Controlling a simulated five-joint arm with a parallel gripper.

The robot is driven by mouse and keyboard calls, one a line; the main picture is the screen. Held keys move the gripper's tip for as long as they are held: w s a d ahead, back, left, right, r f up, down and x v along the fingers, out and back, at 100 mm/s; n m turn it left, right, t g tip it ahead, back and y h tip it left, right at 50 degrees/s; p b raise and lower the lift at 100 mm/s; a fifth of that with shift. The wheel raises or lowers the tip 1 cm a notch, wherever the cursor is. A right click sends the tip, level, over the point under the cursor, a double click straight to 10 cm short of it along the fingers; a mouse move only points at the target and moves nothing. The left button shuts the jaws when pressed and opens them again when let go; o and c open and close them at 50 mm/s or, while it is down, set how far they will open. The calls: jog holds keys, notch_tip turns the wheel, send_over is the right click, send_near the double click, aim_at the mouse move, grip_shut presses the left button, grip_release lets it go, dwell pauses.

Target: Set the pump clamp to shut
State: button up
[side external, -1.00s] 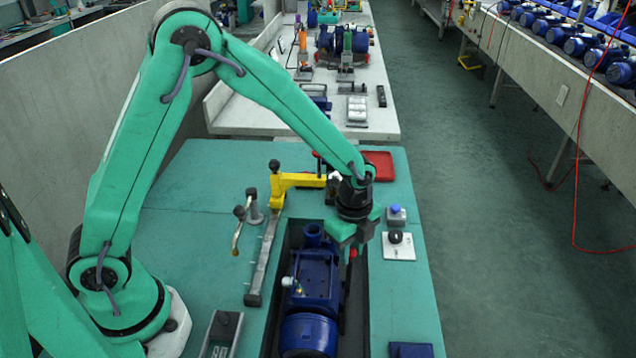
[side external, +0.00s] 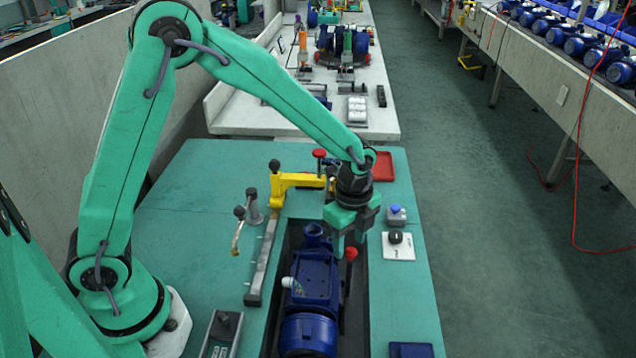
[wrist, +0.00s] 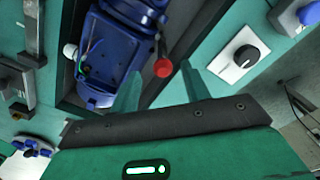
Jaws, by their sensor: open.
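The blue pump (side external: 315,275) sits in a dark recess of the green bench. A dark lever with a red ball knob (side external: 351,254) stands at the pump's right side; I take it for the clamp lever, though its clamping end is not clear. My gripper (side external: 349,243) is open and points down just above the red knob. In the wrist view the red knob (wrist: 163,68) appears between the two green fingers, with its dark stem running up beside the pump (wrist: 115,50). I cannot tell whether the fingers have reached the knob's height.
A yellow arm (side external: 295,181) and another red knob (side external: 319,153) stand behind the recess. A white plate with a black dial (side external: 397,244) and a blue-button box (side external: 396,214) lie to the right. A red tray (side external: 379,165) is at the back.

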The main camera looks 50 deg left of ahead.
jog(key=shift+r, duration=2.4)
jog(key=shift+s+a+r, duration=0.2)
jog(key=shift+a+r, duration=0.05)
jog(key=shift+r, duration=0.2)
jog(key=s+a+r+n+t, duration=0.2)
jog(key=s+a+r+n, duration=0.3)
jog(key=s+r+n, duration=0.2)
jog(key=s+a+r+n+t, duration=0.3)
jog(key=s+a+r+n, duration=0.3)
jog(key=s+n, duration=0.4)
jog(key=shift+s+a+r+n+t, duration=0.15)
jog(key=shift+s+r+n+t, duration=0.15)
jog(key=shift+s+r+n, duration=0.15)
